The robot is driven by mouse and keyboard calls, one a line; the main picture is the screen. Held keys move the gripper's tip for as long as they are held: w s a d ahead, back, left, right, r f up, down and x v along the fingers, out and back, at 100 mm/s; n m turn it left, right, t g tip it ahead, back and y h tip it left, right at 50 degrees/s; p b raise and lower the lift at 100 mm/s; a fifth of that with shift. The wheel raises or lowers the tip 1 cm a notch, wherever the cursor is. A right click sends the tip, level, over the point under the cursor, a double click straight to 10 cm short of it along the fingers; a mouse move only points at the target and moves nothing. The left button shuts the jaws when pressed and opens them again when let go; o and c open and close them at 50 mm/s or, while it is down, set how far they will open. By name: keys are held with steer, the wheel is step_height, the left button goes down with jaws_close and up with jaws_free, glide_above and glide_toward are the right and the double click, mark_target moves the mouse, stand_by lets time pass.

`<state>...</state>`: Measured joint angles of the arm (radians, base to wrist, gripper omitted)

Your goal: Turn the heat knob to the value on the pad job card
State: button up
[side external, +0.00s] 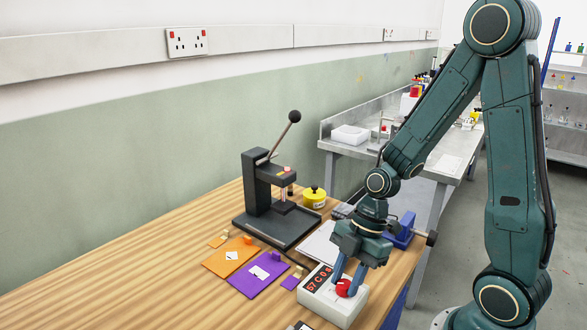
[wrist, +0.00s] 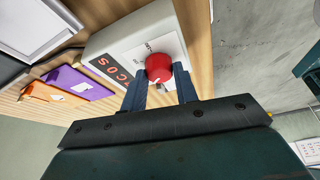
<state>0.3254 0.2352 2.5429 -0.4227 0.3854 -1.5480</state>
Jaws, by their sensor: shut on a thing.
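A red knob (side external: 343,288) sits on the top of a white control box (side external: 340,309) near the table's front edge. My gripper (side external: 347,281) points down at the knob, its blue fingers closed on it. In the wrist view my fingers (wrist: 161,80) straddle the red knob (wrist: 158,68), which has a white pointer mark and a marked dial plate around it. The box's dark display (side external: 318,279) shows red characters, also seen in the wrist view (wrist: 112,68); I cannot read them surely. Small white cards lie on an orange pad (side external: 217,264) and a purple pad (side external: 244,284); their print is too small to read.
A dark press (side external: 258,195) with a raised ball-ended lever stands behind the pads. A yellow container (side external: 314,199) and a white sheet (side external: 318,245) are near it. A blue holder (side external: 403,232) stands beside my gripper. The table's left front is clear.

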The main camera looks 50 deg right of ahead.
steer(key=o, duration=1)
steer(key=shift+c, duration=0.2)
steer(key=v, duration=1.3)
steer(key=shift+r, duration=0.4)
